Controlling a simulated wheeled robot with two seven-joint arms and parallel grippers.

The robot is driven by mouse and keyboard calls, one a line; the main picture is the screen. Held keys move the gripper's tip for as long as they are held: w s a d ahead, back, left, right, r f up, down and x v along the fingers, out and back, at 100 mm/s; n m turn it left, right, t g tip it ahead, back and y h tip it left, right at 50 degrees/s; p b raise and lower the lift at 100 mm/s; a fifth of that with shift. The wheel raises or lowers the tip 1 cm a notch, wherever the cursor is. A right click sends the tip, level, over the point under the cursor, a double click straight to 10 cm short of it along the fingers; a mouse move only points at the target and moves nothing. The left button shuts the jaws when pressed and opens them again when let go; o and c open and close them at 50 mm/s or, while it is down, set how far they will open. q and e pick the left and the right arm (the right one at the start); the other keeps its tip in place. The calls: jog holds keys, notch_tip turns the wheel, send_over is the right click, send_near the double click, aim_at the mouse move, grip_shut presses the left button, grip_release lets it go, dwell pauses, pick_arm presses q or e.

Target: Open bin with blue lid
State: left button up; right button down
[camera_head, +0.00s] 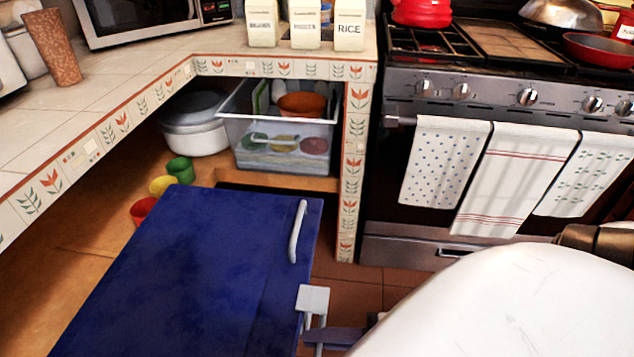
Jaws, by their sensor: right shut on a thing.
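The bin's blue lid (190,270) is a large flat dark blue panel that fills the lower left of the head view. A curved pale handle (298,232) sits at its right edge. A pale grey latch-like handle (313,299) sits lower on the same edge. My right gripper (320,336) is at this lower handle, shut on it; its dark finger is partly hidden by my white arm. The bin's body is hidden under the lid, and I cannot tell how far the lid is raised. My left gripper is not in view.
A tiled counter (85,130) runs along the left and back. Below it are a clear drawer (280,130), a white pot (195,138) and several coloured cups (180,170). A stove (480,92) with hanging towels (512,170) stands at right. Some floor (345,285) shows between.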

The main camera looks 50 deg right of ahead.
jog(key=shift+s+d, duration=0.15)
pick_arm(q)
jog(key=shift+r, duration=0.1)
pick_arm(e)
jog(key=c, duration=2.1)
grip_release()
jog(key=shift+s, duration=0.1)
pick_arm(q)
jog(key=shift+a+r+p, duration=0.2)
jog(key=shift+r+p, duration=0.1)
jog(key=shift+p, duration=0.75)
pick_arm(e)
jog(key=v, duration=1)
jog(key=shift+s+d, duration=0.15)
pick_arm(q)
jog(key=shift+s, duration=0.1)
